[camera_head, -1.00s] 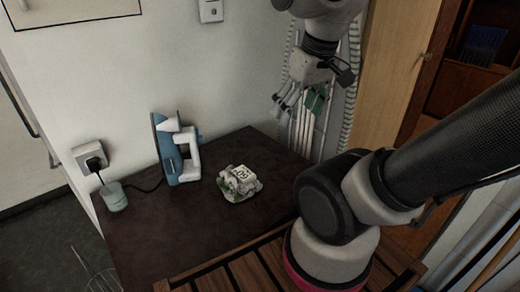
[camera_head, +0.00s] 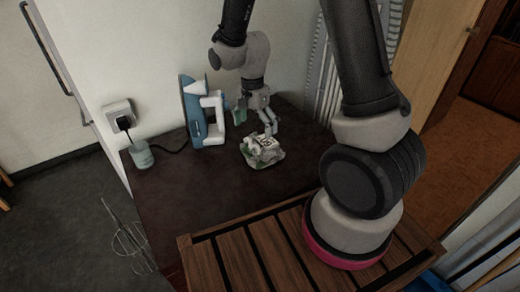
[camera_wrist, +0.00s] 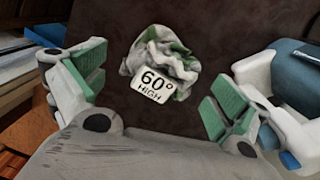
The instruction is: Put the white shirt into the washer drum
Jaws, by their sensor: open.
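The white shirt (camera_head: 263,150) is a small crumpled bundle with green patches, lying on the dark tabletop. A white tag on it reads "60° HIGH" in the wrist view, where the bundle (camera_wrist: 168,52) is near the top centre. My gripper (camera_head: 257,120) is just above and behind the shirt in the head view, pointing down. Its green-padded fingers are spread wide and empty in the wrist view, with the shirt lying beyond and between them. Whether a finger touches the cloth cannot be told. No washer drum is in view.
A blue and white iron (camera_head: 195,110) stands upright left of my gripper, close to it. Its cord runs toward a wall socket (camera_head: 119,115). A pale cup (camera_head: 141,154) is at the table's left edge. A wire rack (camera_head: 125,238) stands on the floor. The dark tabletop (camera_head: 190,200) is clear in front.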

